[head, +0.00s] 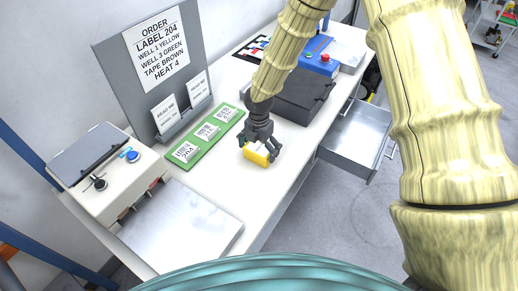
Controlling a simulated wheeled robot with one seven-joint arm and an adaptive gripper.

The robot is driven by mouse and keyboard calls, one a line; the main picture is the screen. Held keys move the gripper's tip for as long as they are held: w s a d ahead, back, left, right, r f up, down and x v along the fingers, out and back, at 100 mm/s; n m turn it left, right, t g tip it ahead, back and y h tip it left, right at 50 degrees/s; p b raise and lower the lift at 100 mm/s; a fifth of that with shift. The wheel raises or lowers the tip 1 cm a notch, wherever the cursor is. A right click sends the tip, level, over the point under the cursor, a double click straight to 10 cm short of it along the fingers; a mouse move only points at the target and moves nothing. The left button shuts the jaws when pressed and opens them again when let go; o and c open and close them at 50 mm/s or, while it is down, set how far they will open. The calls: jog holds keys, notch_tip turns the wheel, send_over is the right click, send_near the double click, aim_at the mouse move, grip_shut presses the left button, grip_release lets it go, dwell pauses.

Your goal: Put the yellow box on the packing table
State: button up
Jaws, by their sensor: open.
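The yellow box (257,153) is small, with a pale top face, and sits on the white table (205,185) near its right edge. My gripper (261,147) is right above and around the box, pointing down, with its dark fingers open at the box's sides. Whether the fingers touch the box cannot be made out. The gripper hides part of the box's back and top. No label in view tells which surface is the packing table.
A green board (206,136) with several white labels lies left of the gripper. A dark case (303,97) stands behind it. A grey box with a blue button (100,172) and a metal plate (180,230) are at the left. An open metal drawer (358,140) juts out at the right.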

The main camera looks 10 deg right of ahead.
aim_at(259, 148)
notch_tip(259, 148, up, 12)
jog(key=b, duration=0.2)
jog(key=shift+r, duration=0.15)
dwell(0.4)
